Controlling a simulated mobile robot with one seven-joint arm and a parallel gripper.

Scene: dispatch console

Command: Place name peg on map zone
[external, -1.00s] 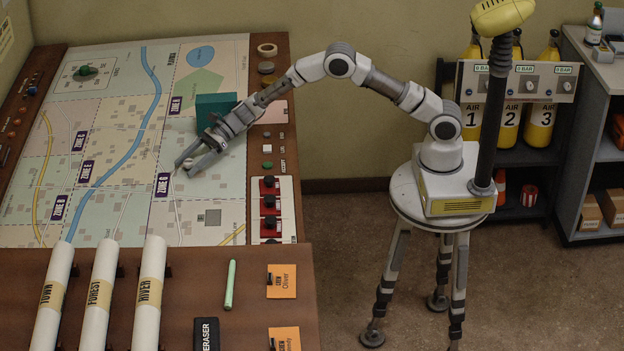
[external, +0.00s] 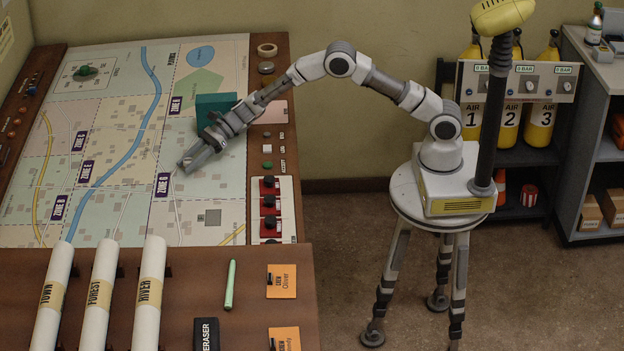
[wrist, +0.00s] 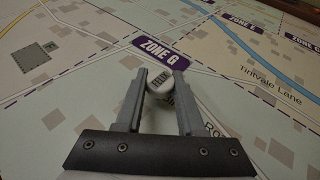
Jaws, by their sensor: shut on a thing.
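My gripper (external: 186,166) is low over the map, and its fingers are closed together in the external view. In the wrist view my gripper (wrist: 162,76) is shut on a small pale grey peg (wrist: 162,84) with dark lettering on its top; the lettering is too small to read. The peg is beside the purple ZONE G label (wrist: 163,50), on the near side of it. The label also shows in the external view (external: 163,184), just left of my fingertips. The peg is mostly hidden by the fingers there. The map (external: 215,185) lies flat on the console.
A teal box (external: 215,102) stands just behind my wrist. Red switches (external: 268,204) line the console's right side. Rolled maps (external: 103,290), a green pen (external: 230,284), an eraser (external: 206,335) and orange name cards (external: 282,281) lie in front.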

